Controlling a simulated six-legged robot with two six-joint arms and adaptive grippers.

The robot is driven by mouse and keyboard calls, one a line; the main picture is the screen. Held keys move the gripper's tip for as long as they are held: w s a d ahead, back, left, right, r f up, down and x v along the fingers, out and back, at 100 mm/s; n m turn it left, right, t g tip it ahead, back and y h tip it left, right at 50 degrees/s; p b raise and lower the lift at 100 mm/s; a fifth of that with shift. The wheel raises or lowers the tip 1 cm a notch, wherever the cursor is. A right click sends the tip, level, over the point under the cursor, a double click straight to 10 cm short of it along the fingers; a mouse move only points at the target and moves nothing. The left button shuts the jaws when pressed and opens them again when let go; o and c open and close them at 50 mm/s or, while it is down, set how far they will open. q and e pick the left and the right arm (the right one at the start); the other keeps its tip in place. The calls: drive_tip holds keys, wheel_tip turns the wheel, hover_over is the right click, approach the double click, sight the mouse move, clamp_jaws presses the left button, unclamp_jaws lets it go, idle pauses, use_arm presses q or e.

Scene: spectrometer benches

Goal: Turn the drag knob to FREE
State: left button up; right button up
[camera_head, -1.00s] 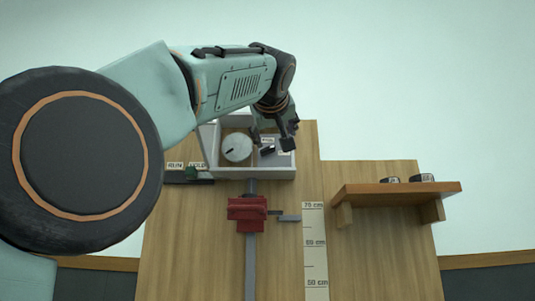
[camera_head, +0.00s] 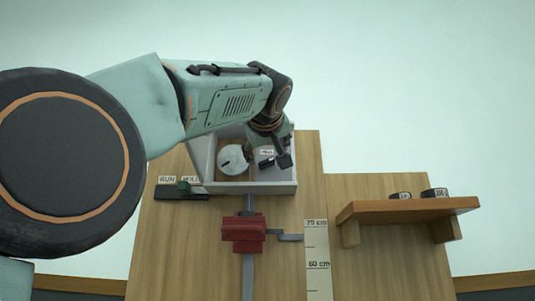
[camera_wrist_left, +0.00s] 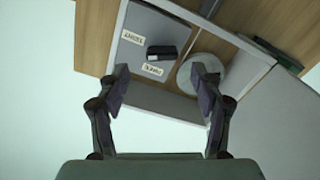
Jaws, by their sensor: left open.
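The dark drag knob (camera_head: 266,163) sits on a grey panel inside an open pale box (camera_head: 204,158) at the top of the wooden board. It also shows in the left wrist view (camera_wrist_left: 161,51) as a black bar between two small labels, too blurred to read surely. A round whitish disc (camera_head: 233,159) is beside it in the same box. My left gripper (camera_head: 268,154) is open at the box, its fingers near the knob. In the left wrist view the gripper (camera_wrist_left: 160,82) has wide-apart fingertips with nothing between them. My right gripper is in neither view.
A red clamp (camera_head: 243,233) sits on a vertical rail below the box, beside a scale strip (camera_head: 317,260). A wooden shelf (camera_head: 408,208) with two dark items is at the right.

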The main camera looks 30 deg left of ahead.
sight(267, 162)
use_arm(q)
drive_tip(key=shift+w+r+p, duration=0.25)
drive_tip(key=shift+w+p, duration=0.05)
drive_tip(key=shift+p, duration=0.1)
drive_tip(key=p+x, duration=0.1)
drive_tip(key=x, duration=0.1)
drive_tip(key=p+x, duration=0.1)
drive_tip(key=f+x, duration=0.1)
drive_tip(key=x, duration=0.1)
drive_tip(key=shift+a+p, duration=0.4)
drive_tip(key=shift+a, duration=0.15)
drive_tip(key=shift+s+d+r, duration=0.2)
drive_tip(key=shift+s+d, duration=0.05)
drive_tip(key=shift+d, duration=0.45)
drive_tip(key=shift+w+a+f, duration=0.2)
drive_tip(key=shift+w+a, duration=0.1)
drive_tip(key=shift+a, duration=0.05)
drive_tip(key=shift+c, duration=0.7)
drive_tip(key=shift+w+a+f, duration=0.1)
drive_tip(key=shift+w+a, duration=0.1)
drive_tip(key=shift+a, duration=0.15)
drive_tip(key=shift+c, duration=1.4)
drive_tip(key=shift+s+d, duration=0.1)
drive_tip(key=shift+d, duration=0.25)
drive_tip(key=c, duration=0.3)
drive_tip(key=shift+a, duration=0.1)
drive_tip(key=c, duration=0.4)
